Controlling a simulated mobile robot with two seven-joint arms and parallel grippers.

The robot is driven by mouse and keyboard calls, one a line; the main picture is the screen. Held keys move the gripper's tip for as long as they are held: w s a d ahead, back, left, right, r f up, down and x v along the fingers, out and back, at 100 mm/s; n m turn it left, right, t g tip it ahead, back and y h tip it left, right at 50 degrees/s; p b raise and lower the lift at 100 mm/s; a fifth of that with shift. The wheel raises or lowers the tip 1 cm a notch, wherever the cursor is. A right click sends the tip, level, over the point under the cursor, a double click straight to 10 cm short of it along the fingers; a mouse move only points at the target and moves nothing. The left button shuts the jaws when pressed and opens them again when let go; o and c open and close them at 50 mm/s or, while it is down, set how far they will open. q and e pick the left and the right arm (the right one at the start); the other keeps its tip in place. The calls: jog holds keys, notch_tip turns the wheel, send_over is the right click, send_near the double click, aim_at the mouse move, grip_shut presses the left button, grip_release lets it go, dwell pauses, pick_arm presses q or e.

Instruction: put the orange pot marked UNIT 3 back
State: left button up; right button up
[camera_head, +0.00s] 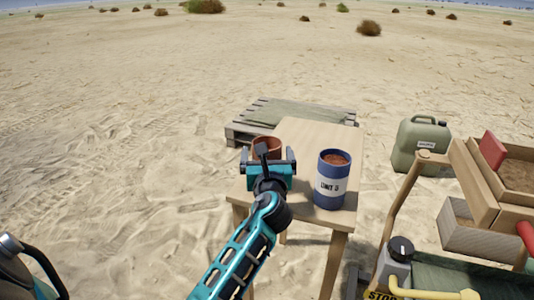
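An orange-brown pot (267,143) stands on the small wooden table (318,134), and its rim shows just beyond my gripper. Its front and any marking are hidden by the gripper. My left gripper (267,160) reaches over the table, directly in front of the pot in this view. Its two fingers are spread wider than the pot looks, and I see no clear contact. A blue pot (333,198) with a white label and brown contents stands upright to the right. Its label seems to start with UNIT, but the number is hard to read. My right gripper is not in view.
A wooden pallet (253,127) lies on the sand behind the table. A green jerrycan (423,141) stands to the right. A wooden rack with boxes (479,180) and a yellow-handled item (432,293) fill the lower right. Open sand lies left of the table.

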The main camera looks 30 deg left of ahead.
pick_arm(q)
jog(key=p+v, duration=0.1)
jog(key=v, duration=1)
jog(key=s+d+f+n+g+h, duration=0.2)
jog(key=s+d+f+n+h, duration=0.4)
jog(key=f+n, duration=0.3)
jog(key=s+d+f+n+g+h, duration=0.1)
jog(key=s+d+f+n+h, duration=0.6)
jog(key=n, duration=1)
notch_tip(320, 180, down, 3)
jog(key=shift+s+g+h, duration=0.3)
jog(key=shift+s+g, duration=0.1)
jog(key=shift+s, duration=0.25)
